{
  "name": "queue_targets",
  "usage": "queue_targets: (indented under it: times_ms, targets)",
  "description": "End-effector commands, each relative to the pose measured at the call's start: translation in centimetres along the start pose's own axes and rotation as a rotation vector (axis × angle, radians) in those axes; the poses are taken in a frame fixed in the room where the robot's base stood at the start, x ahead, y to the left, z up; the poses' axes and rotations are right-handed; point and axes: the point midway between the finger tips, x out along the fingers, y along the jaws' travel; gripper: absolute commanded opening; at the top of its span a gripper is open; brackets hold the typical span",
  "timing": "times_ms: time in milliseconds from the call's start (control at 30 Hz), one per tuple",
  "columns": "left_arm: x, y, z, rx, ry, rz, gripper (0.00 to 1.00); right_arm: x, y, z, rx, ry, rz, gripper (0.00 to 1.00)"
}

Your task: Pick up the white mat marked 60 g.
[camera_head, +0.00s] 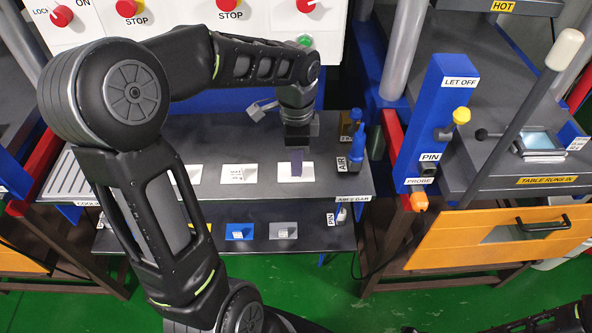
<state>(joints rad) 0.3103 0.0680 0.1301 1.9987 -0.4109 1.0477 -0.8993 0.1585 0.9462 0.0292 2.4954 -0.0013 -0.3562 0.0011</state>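Several white mats lie in a row on the dark upper shelf (335,184). One white mat (309,170) is at the right, one (239,180) in the middle, and one (194,174) at the left is partly behind my arm. Their printing is too small to read, so I cannot tell which is marked 60 g. My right gripper does not show.
Blue bottles (356,150) stand right of the mats at the shelf's edge. A lower shelf holds a blue mat (239,231) and a grey mat (283,230). A blue post (437,110) and an orange drawer (450,240) are at the right. A control panel is behind.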

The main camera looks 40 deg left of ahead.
Motion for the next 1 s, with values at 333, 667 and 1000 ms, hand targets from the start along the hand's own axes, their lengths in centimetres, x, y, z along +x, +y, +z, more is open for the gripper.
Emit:
queue_targets:
  times_ms: [333, 667, 1000]
  targets:
    - [3.3, 0.1, 0.0, 0.000, 0.001, 0.001, 0.33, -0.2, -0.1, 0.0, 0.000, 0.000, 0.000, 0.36]
    - [3.2, 0.1, 0.0, 0.000, 0.001, 0.001, 0.33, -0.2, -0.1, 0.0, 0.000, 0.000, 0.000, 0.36]
    - [3.2, 0.1, 0.0, 0.000, 0.001, 0.001, 0.20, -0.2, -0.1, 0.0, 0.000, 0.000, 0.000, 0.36]
